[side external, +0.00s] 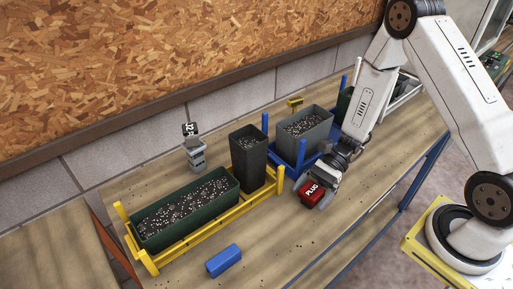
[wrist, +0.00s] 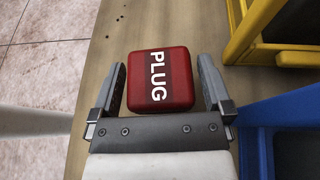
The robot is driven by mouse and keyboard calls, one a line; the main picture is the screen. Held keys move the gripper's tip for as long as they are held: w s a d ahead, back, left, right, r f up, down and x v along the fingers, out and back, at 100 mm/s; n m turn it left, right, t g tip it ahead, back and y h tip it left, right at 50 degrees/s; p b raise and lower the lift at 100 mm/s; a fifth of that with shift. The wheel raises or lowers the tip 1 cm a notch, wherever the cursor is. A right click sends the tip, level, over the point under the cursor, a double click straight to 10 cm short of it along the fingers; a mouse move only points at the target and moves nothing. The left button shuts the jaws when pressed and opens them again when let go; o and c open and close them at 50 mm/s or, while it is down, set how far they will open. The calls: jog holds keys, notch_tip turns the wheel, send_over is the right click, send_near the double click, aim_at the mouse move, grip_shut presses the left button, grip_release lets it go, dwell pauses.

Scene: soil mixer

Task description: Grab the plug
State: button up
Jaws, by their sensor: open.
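The plug is a red block with rounded edges and a dark label reading PLUG. In the side external view the plug (side external: 312,194) is on the table at my gripper (side external: 318,184), near the table's front edge. In the wrist view the plug (wrist: 160,78) lies just ahead of and partly between the fingers of my gripper (wrist: 162,88). The two fingers are spread, one on each side of the plug, with a small gap visible on both sides. Whether the fingertips reach down to the table is hard to tell.
A yellow rack (side external: 213,232) holds a green trough (side external: 189,223) and a dark bin (side external: 249,178). A blue rack (side external: 282,152) with a grey bin stands behind my gripper. A blue block (side external: 223,260) lies at the front. A small grey object (side external: 196,163) stands near the wall.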

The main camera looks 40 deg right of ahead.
aim_at(312, 189)
dwell(0.4)
jog(key=c, duration=1.2)
jog(key=shift+o, duration=0.2)
jog(key=shift+r, duration=0.15)
jog(key=shift+r, duration=4.85)
